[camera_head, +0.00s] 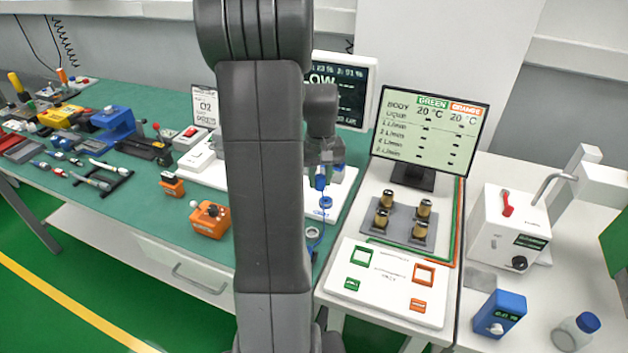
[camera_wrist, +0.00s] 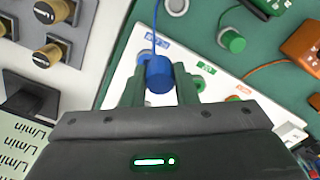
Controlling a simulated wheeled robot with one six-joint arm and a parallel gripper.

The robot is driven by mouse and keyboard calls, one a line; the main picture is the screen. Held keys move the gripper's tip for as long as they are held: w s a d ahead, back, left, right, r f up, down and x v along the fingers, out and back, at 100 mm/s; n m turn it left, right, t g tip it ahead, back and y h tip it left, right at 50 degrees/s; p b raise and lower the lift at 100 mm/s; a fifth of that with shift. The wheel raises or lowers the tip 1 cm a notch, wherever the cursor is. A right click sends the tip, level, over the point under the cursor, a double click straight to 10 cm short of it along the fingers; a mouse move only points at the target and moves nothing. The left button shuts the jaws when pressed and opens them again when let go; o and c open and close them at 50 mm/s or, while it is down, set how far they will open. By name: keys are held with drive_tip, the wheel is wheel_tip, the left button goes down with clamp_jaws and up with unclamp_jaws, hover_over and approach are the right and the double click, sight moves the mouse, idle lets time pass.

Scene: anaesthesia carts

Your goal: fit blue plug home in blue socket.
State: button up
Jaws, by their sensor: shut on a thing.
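The blue plug (camera_wrist: 159,74) is held between the two fingers of my gripper (camera_wrist: 160,90) in the wrist view, with its blue cable running to the top edge. In the head view my gripper (camera_head: 323,158) points down with the plug (camera_head: 320,182) under it. The blue socket (camera_head: 326,202) looks like a blue ring on the white panel (camera_head: 346,186), behind a blue label. The plug appears just above the socket, apart from it.
A green plug (camera_wrist: 232,41) and an orange box (camera_wrist: 303,42) lie close by on the green mat. My arm hides the middle of the bench.

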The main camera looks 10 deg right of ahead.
drive_tip(key=w+d, duration=0.1)
drive_tip(key=w+p, duration=0.1)
drive_tip(key=w+d+p, duration=0.1)
drive_tip(key=shift+w+d+f, duration=0.15)
drive_tip(key=shift+d+f, duration=0.1)
drive_tip(key=shift+d, duration=0.1)
drive_tip(key=shift+f, duration=0.15)
drive_tip(key=shift+f+b, duration=1.9)
drive_tip(key=shift+f, duration=0.9)
drive_tip(key=shift+f+b, duration=0.75)
drive_tip(key=shift+f, duration=0.25)
drive_tip(key=o, duration=1.1)
drive_tip(key=shift+c, duration=0.2)
